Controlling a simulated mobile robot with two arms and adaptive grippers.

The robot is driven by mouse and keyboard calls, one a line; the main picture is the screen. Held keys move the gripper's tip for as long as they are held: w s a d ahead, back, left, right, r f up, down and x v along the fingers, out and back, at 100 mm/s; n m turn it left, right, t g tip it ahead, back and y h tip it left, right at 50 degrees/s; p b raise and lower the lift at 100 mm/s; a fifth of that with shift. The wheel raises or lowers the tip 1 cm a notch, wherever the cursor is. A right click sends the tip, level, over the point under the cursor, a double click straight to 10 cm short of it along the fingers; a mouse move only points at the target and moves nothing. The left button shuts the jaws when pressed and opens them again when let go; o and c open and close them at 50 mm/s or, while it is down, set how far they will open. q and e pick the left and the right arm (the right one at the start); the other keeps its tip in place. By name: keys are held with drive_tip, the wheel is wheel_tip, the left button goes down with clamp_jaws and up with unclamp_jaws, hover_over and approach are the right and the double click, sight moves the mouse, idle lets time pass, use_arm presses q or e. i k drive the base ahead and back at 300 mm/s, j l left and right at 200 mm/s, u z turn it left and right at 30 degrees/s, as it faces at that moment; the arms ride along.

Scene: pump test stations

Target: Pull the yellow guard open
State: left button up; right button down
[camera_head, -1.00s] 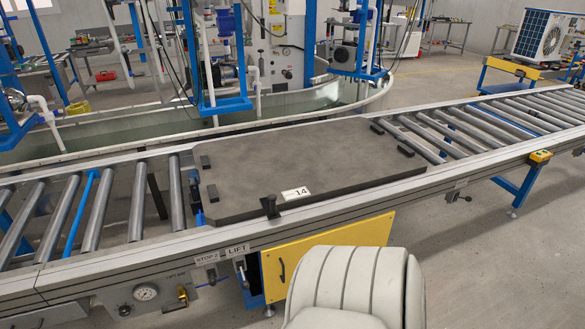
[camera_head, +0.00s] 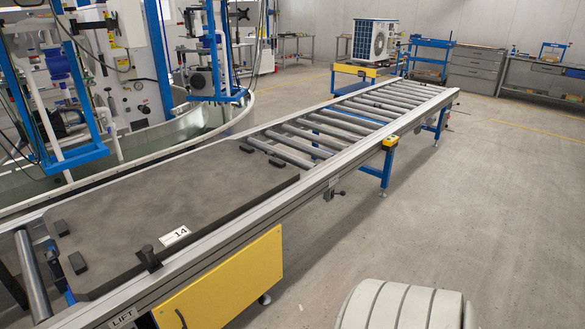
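The yellow guard (camera_head: 226,284) is a flat yellow panel below the near side rail of the roller conveyor, at the lower left of the head view. It looks closed, flush under the rail. A small dark handle (camera_head: 181,318) shows at its lower left, partly cut off by the picture's bottom edge. Neither of my grippers shows in the view, so nothing of mine is seen touching the guard. A pale ribbed part of mine is at the bottom right, apart from the guard.
The conveyor (camera_head: 340,160) runs from lower left to the back, with a dark plate (camera_head: 170,205) marked 14 on it. A blue leg (camera_head: 388,170) stands under the near rail. The grey floor (camera_head: 420,220) to the right is clear. Cabinets (camera_head: 475,72) line the back wall.

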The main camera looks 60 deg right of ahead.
sight(216, 298)
drive_tip(key=z, duration=1.4)
